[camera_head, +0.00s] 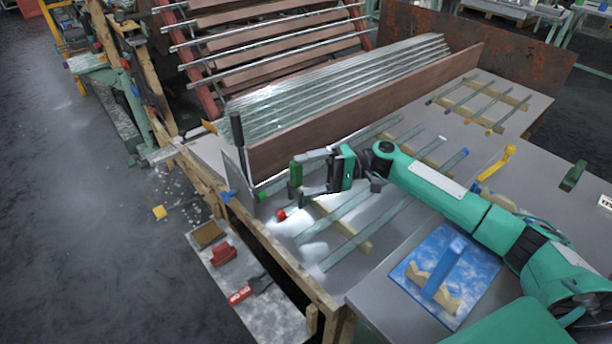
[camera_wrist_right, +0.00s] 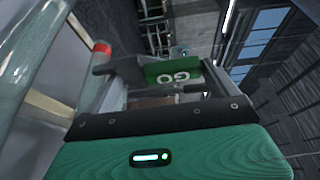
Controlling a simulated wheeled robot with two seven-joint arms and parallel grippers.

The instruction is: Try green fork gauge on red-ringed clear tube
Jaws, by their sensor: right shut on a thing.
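My right gripper (camera_head: 308,177) is shut on the green fork gauge (camera_head: 295,174), which stands out at the fingertips. In the right wrist view the gauge (camera_wrist_right: 172,73) shows a green face with white "GO" lettering; its fork opening is not clear. The red-ringed clear tube has its red end (camera_head: 281,214) just below the gauge in the head view, partly under my gripper. In the right wrist view the red ring (camera_wrist_right: 102,47) is left of the gauge and looks apart from it; the exact gap cannot be told. My left gripper is not in view.
More clear tubes lie on wooden supports (camera_head: 362,246) beside it. A brown board (camera_head: 360,115) and a stack of glass tubing stand behind. A yellow gauge (camera_head: 497,163), a dark green piece (camera_head: 573,176) and a blue piece on a blue mat (camera_head: 408,273) are at the right.

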